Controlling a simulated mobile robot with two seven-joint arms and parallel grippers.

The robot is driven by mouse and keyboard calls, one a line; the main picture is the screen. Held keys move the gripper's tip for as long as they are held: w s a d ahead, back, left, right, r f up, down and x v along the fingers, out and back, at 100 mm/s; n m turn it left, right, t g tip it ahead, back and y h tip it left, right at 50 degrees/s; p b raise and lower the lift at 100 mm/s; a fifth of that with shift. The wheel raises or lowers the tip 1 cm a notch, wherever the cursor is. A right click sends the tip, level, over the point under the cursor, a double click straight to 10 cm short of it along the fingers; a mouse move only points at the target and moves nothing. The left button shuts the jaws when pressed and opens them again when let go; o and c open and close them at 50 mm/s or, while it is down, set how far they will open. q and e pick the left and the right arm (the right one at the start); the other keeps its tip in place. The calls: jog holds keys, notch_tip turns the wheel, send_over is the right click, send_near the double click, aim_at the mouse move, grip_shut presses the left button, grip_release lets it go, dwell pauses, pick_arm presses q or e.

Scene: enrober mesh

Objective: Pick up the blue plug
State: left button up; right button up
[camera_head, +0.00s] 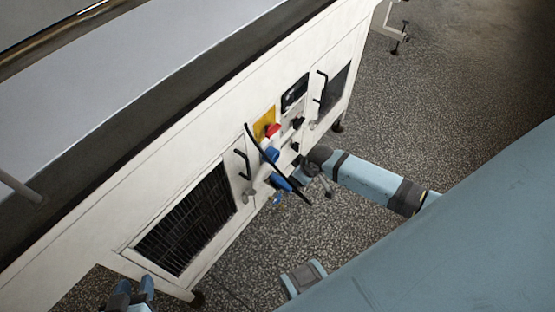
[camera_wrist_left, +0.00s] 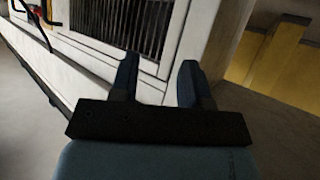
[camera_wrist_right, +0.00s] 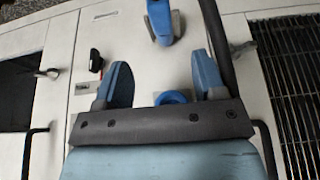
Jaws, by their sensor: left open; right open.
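A round blue piece, apparently the blue plug (camera_wrist_right: 172,98), shows between the fingers of my right gripper (camera_wrist_right: 162,82), partly hidden by the palm. I cannot tell whether they touch. In the head view the plug (camera_head: 270,154) is on the white machine's front, below a red knob. A second blue piece with grey sides (camera_wrist_right: 161,20) is on the panel beyond the fingertips. My right gripper is open, its fingers spread at the panel. My left gripper (camera_head: 136,286) is open and empty at the lower left, away from the plug; its fingers also show in the left wrist view (camera_wrist_left: 157,78).
A black cable (camera_head: 255,138) runs slantwise across the panel, close beside my right gripper. The red knob (camera_head: 272,130) sits on a yellow plate (camera_head: 263,120). Black door handles (camera_head: 242,165) stick out. A dark grille (camera_head: 190,220) lies to the left. The speckled floor (camera_head: 450,80) is open.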

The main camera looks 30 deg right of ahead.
aim_at(286, 184)
jog(key=b+x, duration=0.2)
jog(key=x, duration=0.5)
jog(key=shift+f, duration=0.15)
jog(key=b+x, duration=0.2)
jog(key=x, duration=0.2)
jog(key=shift+w+f, duration=0.1)
jog(key=shift+f, duration=0.1)
jog(key=shift+w+f, duration=0.1)
pick_arm(q)
jog(key=d+r+t, duration=0.1)
jog(key=w+d+r+t+h, duration=0.1)
jog(key=shift+w+r+h, duration=0.3)
jog(key=shift+r, duration=0.1)
pick_arm(e)
grip_shut()
